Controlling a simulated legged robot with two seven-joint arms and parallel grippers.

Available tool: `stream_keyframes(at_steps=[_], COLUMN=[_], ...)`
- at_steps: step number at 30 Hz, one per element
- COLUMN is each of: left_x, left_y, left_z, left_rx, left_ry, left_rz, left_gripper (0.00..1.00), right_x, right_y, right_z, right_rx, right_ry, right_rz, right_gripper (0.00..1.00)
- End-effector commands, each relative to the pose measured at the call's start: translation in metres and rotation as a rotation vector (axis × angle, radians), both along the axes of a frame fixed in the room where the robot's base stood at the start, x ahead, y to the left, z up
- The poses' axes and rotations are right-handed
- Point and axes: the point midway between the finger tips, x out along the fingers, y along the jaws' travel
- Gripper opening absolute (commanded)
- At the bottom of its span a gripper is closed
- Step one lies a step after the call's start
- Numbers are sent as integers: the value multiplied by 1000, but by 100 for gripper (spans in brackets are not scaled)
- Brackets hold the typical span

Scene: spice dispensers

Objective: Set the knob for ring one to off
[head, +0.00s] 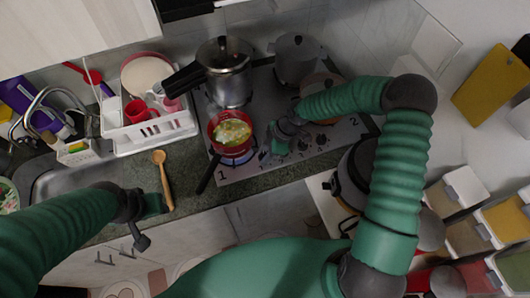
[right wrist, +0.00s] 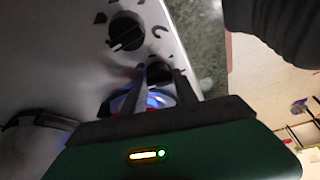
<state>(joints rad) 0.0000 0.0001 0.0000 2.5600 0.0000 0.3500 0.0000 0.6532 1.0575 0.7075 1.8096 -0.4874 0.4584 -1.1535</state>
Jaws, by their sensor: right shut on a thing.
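The stove (head: 215,172) has a "1" marked at its front left and a "2" at its right. A blue flame (head: 238,160) burns under the red pan (head: 213,127) on the front left ring; the flame also shows in the right wrist view (right wrist: 155,98). My right gripper (head: 272,152) is at the front of the stove, just right of that pan. In the right wrist view its fingers are closed on a dark knob (right wrist: 158,71), partly hidden between them. Another black knob (right wrist: 126,32) is beside it, apart from the fingers. My left gripper (head: 150,206) is over the counter edge; its jaws are unclear.
A wooden spoon (head: 162,178) lies on the counter near my left gripper. A pressure cooker (head: 229,75) and other pots stand at the back of the stove. The pan's dark handle (head: 207,175) juts over the front edge. A white dish rack (head: 150,135) stands at left.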

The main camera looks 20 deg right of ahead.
Motion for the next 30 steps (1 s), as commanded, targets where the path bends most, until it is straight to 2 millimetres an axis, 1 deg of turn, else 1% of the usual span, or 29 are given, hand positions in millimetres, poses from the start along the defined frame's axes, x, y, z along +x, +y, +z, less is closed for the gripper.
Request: stream_keyframes(at_steps=[10, 11, 15, 25, 28, 30], left_x=[0, 0, 0, 0, 0, 0], left_y=[0, 0, 0, 0, 0, 0], left_z=[0, 0, 0, -1, -2, -5], left_rx=[0, 0, 0, 0, 0, 0], left_ry=[0, 0, 0, 0, 0, 0], left_rz=[0, 0, 0, 0, 0, 0], left_gripper=[44, 44, 44, 44, 44, 44], right_x=[0, 0, 0, 0, 0, -1], right_y=[-2, -2, -1, -2, -7, -13], right_z=[-1, -1, -1, 2, 13, 26], right_rx=[-2, -2, -2, 0, -2, -2], right_ry=[0, 0, 0, -2, -3, -4], right_rz=[0, 0, 0, -1, -2, -2], right_gripper=[0, 39, 57, 57, 57, 57])
